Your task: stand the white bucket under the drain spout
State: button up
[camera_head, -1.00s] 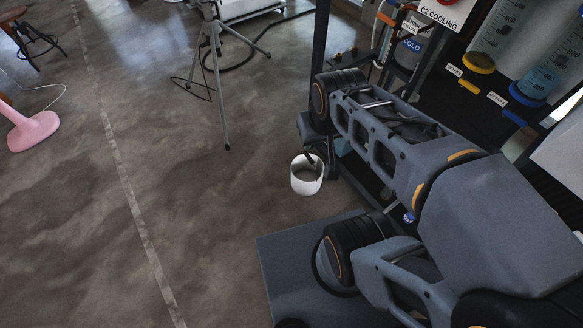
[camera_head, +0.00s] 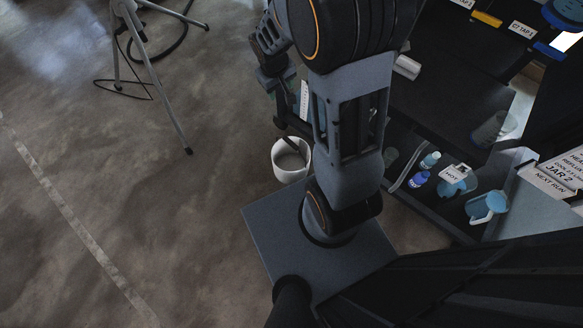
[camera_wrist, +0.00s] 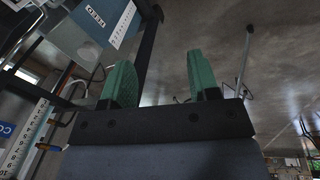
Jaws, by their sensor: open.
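The white bucket (camera_head: 281,170) stands upright on the floor in the head view, just beyond the edge of my base. A dark, narrow tube-like part (camera_head: 284,133) slants down over its mouth from the rack side; whether this is the drain spout I cannot tell. My gripper shows in the wrist view (camera_wrist: 158,68), its two green fingers wide apart with nothing between them. In the head view its end is above the bucket, partly hidden by my arm. The bucket does not show clearly in the wrist view.
A grey tripod (camera_head: 150,70) stands at upper left, its foot on the floor. A dark rack at right holds labelled jugs (camera_head: 487,206) and small bottles (camera_head: 419,179) on a low shelf. The floor (camera_head: 130,220) left of the bucket is clear.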

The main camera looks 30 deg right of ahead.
jog(key=n+g+b, duration=0.1)
jog(key=b, duration=0.5)
send_over(292, 145)
jog(key=w+a, duration=0.2)
jog(key=a, duration=0.1)
notch_tip(292, 145, down, 20)
jog(key=shift+n+g+h, duration=0.3)
jog(key=shift+n, duration=0.1)
jog(key=f+b, duration=0.1)
jog(key=f, duration=0.4)
jog(key=d+f+b, duration=0.1)
jog(key=f+b, duration=0.1)
jog(key=f, duration=0.4)
jog(key=d+f+b, duration=0.1)
jog(key=f+b, duration=0.1)
jog(key=f, duration=0.4)
jog(key=shift+d, duration=0.2)
jog(key=shift+s+d+f+b, duration=0.15)
jog(key=shift+f+b, duration=0.35)
jog(key=shift+f, duration=0.6)
jog(key=shift+d+f+b, duration=0.25)
jog(key=shift+f+b, duration=0.3)
jog(key=shift+f, duration=0.55)
jog(key=shift+s+d+f+b, duration=0.15)
jog(key=shift+f+b, duration=0.35)
jog(key=shift+f, duration=0.6)
jog(key=shift+r, duration=0.1)
grip_shut()
